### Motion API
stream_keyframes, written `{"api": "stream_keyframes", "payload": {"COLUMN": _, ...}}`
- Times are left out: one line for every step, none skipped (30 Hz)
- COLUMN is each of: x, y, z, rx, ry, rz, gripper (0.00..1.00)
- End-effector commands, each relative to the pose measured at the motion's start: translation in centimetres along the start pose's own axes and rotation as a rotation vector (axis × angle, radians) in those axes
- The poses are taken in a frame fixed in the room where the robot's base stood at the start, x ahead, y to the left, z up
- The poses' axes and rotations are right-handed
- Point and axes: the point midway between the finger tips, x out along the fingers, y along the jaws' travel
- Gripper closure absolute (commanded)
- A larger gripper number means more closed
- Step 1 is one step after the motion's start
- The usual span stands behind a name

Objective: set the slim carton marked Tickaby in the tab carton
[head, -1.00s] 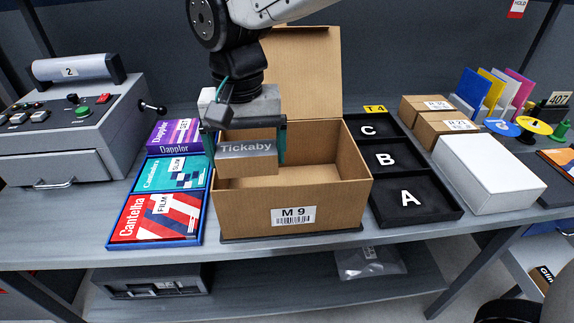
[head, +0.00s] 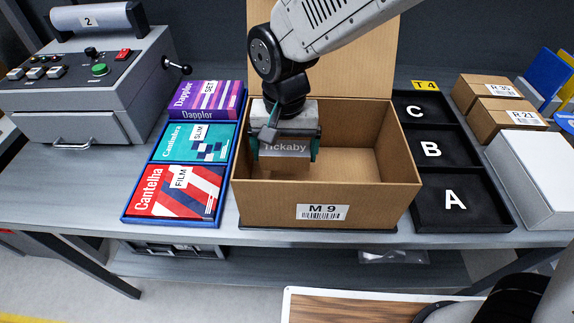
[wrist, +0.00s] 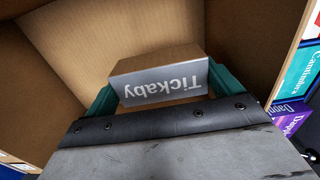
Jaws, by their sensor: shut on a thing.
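The slim carton marked Tickaby (head: 285,148) is brown with a grey label band. My gripper (head: 285,155) is shut on it, one teal finger at each end. The carton hangs inside the left part of the open tab carton (head: 266,206), a brown box labelled M 9 with its lid flap standing up at the back. The front wall hides part of the box floor, so I cannot tell whether the carton touches it. In the wrist view, the Tickaby carton (wrist: 160,75) sits between the fingers with the tab carton's walls (wrist: 250,40) around it.
A grey machine (head: 85,85) is at far left. The tab carton's right part is empty.

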Motion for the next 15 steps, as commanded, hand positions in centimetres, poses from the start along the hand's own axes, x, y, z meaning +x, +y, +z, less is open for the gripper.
{"api": "stream_keyframes", "payload": {"x": 0.8, "y": 0.0, "z": 0.0, "rx": 0.0, "ry": -0.002, "rz": 0.001, "gripper": 0.33}}
{"api": "stream_keyframes", "payload": {"x": 1.1, "y": 0.0, "z": 0.0, "rx": -0.001, "ry": -0.002, "rz": 0.001, "gripper": 0.33}}
{"api": "stream_keyframes", "payload": {"x": 1.4, "y": 0.0, "z": 0.0, "rx": -0.001, "ry": -0.001, "rz": 0.001, "gripper": 0.33}}
{"api": "stream_keyframes", "payload": {"x": 1.6, "y": 0.0, "z": 0.0, "rx": -0.001, "ry": -0.001, "rz": 0.001, "gripper": 0.33}}
{"api": "stream_keyframes", "payload": {"x": 1.7, "y": 0.0, "z": 0.0, "rx": -0.001, "ry": 0.0, "rz": 0.0, "gripper": 0.33}}
{"api": "stream_keyframes", "payload": {"x": 1.9, "y": -0.1, "z": 0.0, "rx": -0.001, "ry": 0.0, "rz": 0.0, "gripper": 0.33}}
{"api": "stream_keyframes", "payload": {"x": 2.1, "y": 0.0, "z": 0.0, "rx": -0.001, "ry": 0.0, "rz": 0.0, "gripper": 0.33}}
{"api": "stream_keyframes", "payload": {"x": 2.4, "y": 0.0, "z": 0.0, "rx": -0.001, "ry": -0.001, "rz": 0.001, "gripper": 0.33}}
{"api": "stream_keyframes", "payload": {"x": 3.0, "y": 0.0, "z": 0.1, "rx": -0.001, "ry": -0.002, "rz": 0.002, "gripper": 0.33}}
{"api": "stream_keyframes", "payload": {"x": 3.4, "y": 0.0, "z": 0.1, "rx": -0.001, "ry": -0.002, "rz": 0.002, "gripper": 0.33}}
{"api": "stream_keyframes", "payload": {"x": 3.8, "y": 0.0, "z": 0.0, "rx": -0.001, "ry": -0.002, "rz": 0.002, "gripper": 0.33}}
{"api": "stream_keyframes", "payload": {"x": 4.5, "y": 0.0, "z": 0.0, "rx": 0.0, "ry": -0.002, "rz": 0.002, "gripper": 0.33}}
{"api": "stream_keyframes", "payload": {"x": 4.9, "y": 0.0, "z": 0.0, "rx": 0.0, "ry": -0.002, "rz": 0.002, "gripper": 0.33}}
{"api": "stream_keyframes", "payload": {"x": 5.2, "y": 0.0, "z": 0.0, "rx": 0.0, "ry": -0.002, "rz": 0.002, "gripper": 0.33}}
{"api": "stream_keyframes", "payload": {"x": 5.5, "y": 0.0, "z": 0.0, "rx": 0.0, "ry": -0.001, "rz": 0.001, "gripper": 0.33}}
